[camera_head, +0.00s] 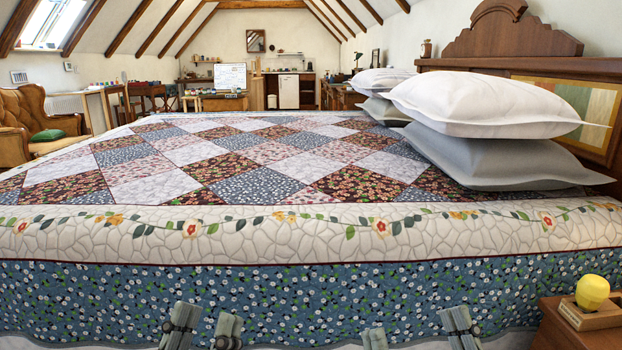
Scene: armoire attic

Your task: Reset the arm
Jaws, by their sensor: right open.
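My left gripper (204,327) shows at the bottom edge, left of the middle, in front of the bed's blue floral side. Its two grey fingers point up and stand apart with a gap between them, and nothing shows in the gap. My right gripper (416,334) shows at the bottom edge, right of the middle. Its fingers are spread wider, open and empty. The lower parts of both grippers and the arms are cut off by the frame.
A large bed with a patchwork quilt (250,165) fills the space ahead. White pillows (485,100) and a grey pillow (500,160) lie at its right. A wooden nightstand (560,328) at lower right bears a yellow apple-shaped object (592,292) on a wooden block (592,316).

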